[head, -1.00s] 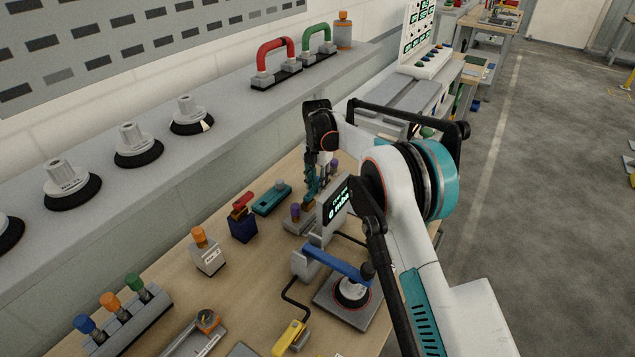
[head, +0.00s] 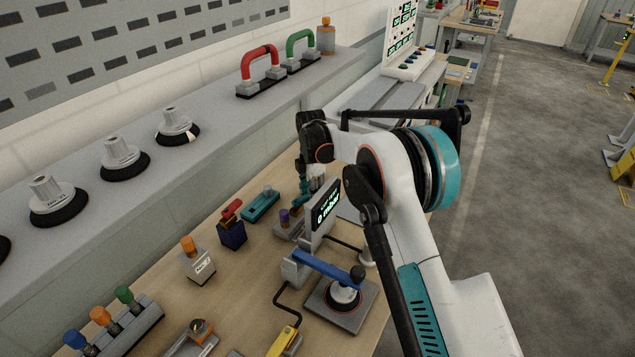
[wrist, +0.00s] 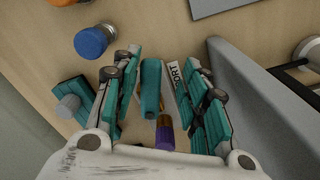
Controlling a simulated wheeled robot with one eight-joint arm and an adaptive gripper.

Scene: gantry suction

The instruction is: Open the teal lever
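A teal lever (wrist: 150,88) shows in the wrist view between my gripper's teal fingers, beside a label reading PORT and a brass-and-purple knob (wrist: 165,137). My gripper (wrist: 163,72) is open, with a finger on either side of the lever and visible gaps; whether it touches cannot be told. In the head view my gripper (head: 304,187) points down over the bench, beside the valve block with the purple knob (head: 284,217). There the display hides part of the gripper and block, and the lever is hard to separate from my teal fingers.
A display (head: 326,206) stands close right of my gripper; its grey panel (wrist: 250,105) also shows in the wrist view. A blue lever (head: 325,265) is nearer. A teal block (head: 261,205) and blue block with red top (head: 232,234) lie left. The grey ledge (head: 215,120) runs behind.

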